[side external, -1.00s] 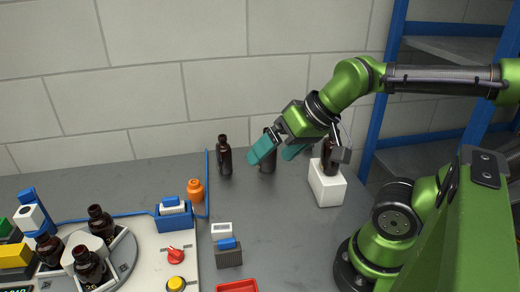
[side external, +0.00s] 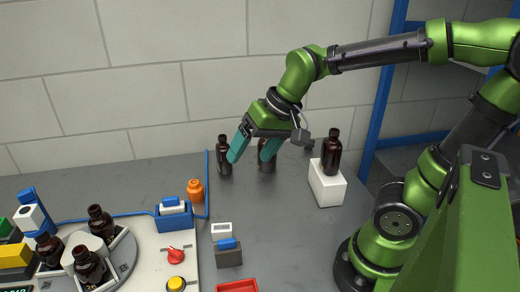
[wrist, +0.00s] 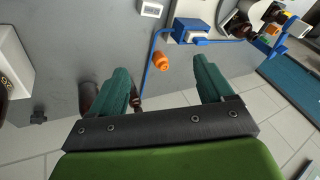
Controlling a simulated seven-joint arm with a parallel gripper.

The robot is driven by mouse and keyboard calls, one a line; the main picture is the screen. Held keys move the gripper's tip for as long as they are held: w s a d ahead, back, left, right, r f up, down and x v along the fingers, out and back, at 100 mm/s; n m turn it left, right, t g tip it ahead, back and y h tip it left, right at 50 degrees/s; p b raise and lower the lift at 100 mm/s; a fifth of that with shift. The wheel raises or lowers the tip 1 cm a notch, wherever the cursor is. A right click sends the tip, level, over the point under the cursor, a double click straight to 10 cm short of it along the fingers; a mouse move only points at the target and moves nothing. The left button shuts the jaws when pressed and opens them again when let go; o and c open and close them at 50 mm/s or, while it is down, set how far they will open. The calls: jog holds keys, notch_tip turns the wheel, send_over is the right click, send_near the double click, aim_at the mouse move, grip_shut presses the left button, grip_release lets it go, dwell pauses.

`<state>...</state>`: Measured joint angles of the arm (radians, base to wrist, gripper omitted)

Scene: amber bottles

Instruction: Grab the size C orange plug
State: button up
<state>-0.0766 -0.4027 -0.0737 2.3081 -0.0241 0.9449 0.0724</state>
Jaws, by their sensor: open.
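The orange plug (side external: 195,190) stands on the grey table beside the blue rail at the machine's edge; no size letter is legible on it. It also shows in the wrist view (wrist: 161,61), ahead of and between the two fingers. My gripper (side external: 253,158) has teal fingers, is open and empty, and hangs above the table to the right of the plug, in front of the bottles at the back. In the wrist view my gripper (wrist: 165,85) has its fingers spread wide apart, with the plug beyond their tips.
Amber bottles (side external: 223,158) stand close by my fingers at the back. Another bottle (side external: 331,153) stands on a white block (side external: 327,184). A blue rail (side external: 207,180) borders the machine with its bottle carousel. A grey box (side external: 228,256) and red tray (side external: 237,286) lie in front.

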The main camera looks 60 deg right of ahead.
jog(key=w+d+f+m+g, duration=0.1)
jog(key=w+f+m+g, duration=0.1)
jog(key=w+m, duration=0.6)
jog(key=m+g+h, duration=0.2)
jog(key=m+g, duration=0.1)
jog(key=m, duration=0.9)
send_over(194, 182)
notch_tip(194, 182, down, 6)
notch_tip(194, 182, up, 2)
jog(key=m, duration=0.6)
jog(key=f, duration=1.1)
jog(key=shift+w, duration=0.25)
jog(key=f, duration=0.5)
jog(key=shift+s+f, duration=0.3)
